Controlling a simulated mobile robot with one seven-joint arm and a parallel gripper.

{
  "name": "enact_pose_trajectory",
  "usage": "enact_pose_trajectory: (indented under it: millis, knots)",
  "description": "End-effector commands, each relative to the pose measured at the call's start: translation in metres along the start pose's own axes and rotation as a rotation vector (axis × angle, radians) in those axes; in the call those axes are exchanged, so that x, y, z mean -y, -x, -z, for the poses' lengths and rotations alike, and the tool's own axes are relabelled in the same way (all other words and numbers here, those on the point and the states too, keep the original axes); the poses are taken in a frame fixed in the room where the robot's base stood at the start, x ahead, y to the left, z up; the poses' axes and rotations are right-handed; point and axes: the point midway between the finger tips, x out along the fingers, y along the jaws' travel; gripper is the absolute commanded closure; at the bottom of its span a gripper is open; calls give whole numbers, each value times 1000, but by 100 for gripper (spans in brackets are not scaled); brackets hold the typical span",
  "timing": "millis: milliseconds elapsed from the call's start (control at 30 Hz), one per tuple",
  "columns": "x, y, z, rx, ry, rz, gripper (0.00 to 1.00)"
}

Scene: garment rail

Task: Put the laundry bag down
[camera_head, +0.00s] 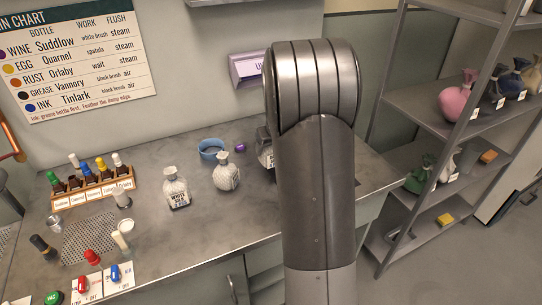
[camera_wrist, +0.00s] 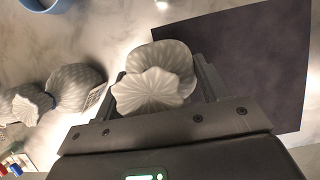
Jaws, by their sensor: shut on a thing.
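My gripper (camera_wrist: 164,84) is shut on a pale grey-white laundry bag (camera_wrist: 150,92) with a ruffled, gathered neck. The bag sits between the two fingers, and its neck points towards the wrist camera. A dark flat mat (camera_wrist: 262,50) lies on the counter behind and to the right of the bag. I cannot tell whether the bag touches the surface. In the head view my arm hides the gripper; a labelled pale bag (camera_head: 265,150) shows partly at the arm's left edge. Two similar pale bags, one (camera_head: 176,188) nearer and one (camera_head: 226,172) farther, stand on the counter to its left.
A blue bowl (camera_head: 211,149) and a small purple object (camera_head: 240,147) are behind the bags. A bottle rack (camera_head: 92,190) and a perforated plate (camera_head: 90,238) are on the left of the counter (camera_head: 195,237). Shelves (camera_head: 425,108) with coloured bags stand right.

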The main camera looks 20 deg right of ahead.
Motion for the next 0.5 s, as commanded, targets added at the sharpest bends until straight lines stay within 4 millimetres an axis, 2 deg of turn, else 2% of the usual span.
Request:
enact_pose_trajectory:
  millis: [233, 500]
  knots:
    - [1, -31, 14, -4, -1, -1, 62]
    - [1, -33, 14, -1, 0, 0, 62]
